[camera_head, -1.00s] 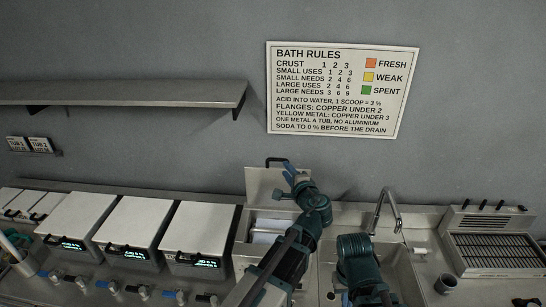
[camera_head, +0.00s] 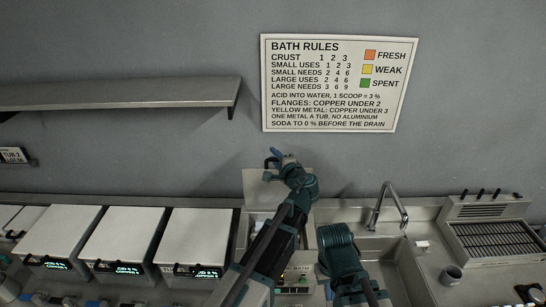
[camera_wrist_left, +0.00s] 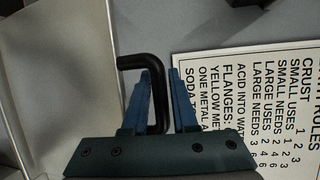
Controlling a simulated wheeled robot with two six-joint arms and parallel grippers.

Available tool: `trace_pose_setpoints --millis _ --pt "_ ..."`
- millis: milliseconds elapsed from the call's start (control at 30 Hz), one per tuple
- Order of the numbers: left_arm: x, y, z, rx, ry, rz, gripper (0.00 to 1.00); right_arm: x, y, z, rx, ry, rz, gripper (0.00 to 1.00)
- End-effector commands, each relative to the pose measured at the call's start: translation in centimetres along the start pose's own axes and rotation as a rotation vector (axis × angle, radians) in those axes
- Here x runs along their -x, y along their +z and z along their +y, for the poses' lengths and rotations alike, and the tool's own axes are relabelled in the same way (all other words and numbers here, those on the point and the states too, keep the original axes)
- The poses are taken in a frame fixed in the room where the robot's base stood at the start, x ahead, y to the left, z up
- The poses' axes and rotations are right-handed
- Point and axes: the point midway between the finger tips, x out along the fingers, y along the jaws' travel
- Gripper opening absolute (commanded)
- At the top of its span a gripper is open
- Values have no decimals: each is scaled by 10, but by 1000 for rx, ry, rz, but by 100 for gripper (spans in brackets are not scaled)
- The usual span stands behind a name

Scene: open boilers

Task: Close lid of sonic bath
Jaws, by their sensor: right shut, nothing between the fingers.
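The lid (camera_head: 257,188) of the sonic bath stands raised near the back wall. The bath's front panel (camera_head: 296,281), with a small green light, shows partly between my arms; the rest of the bath is largely hidden by my left arm. My left gripper (camera_head: 276,157) is at the lid's upper edge. In the left wrist view, the pale lid (camera_wrist_left: 65,75) is at left, and its black bent handle (camera_wrist_left: 140,61) reaches between my two blue, parted fingers (camera_wrist_left: 163,95). I cannot tell whether they touch it. My right arm shows, but its gripper does not.
Several lidded white tubs (camera_head: 128,235) stand in a row at left. A sink with a tap (camera_head: 387,205), a grey cup (camera_head: 451,275) and a grilled unit (camera_head: 492,240) are at right. A shelf (camera_head: 120,95) and a rules sign (camera_head: 338,84) are on the wall.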

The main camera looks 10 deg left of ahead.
Motion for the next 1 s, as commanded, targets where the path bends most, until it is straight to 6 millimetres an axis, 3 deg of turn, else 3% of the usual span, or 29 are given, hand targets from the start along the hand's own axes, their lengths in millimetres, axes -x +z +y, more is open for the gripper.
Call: trace_pose_setpoints --millis 33,133,1000 --pt "0 0 0 0 0 0 15 0 0 0 0 0 0 0" --pt "0 0 0 0 0 0 0 0 0 0 0 0 0 0" --pt "0 1 0 1 1 -2 0 0 0 0 0 0 0 0"
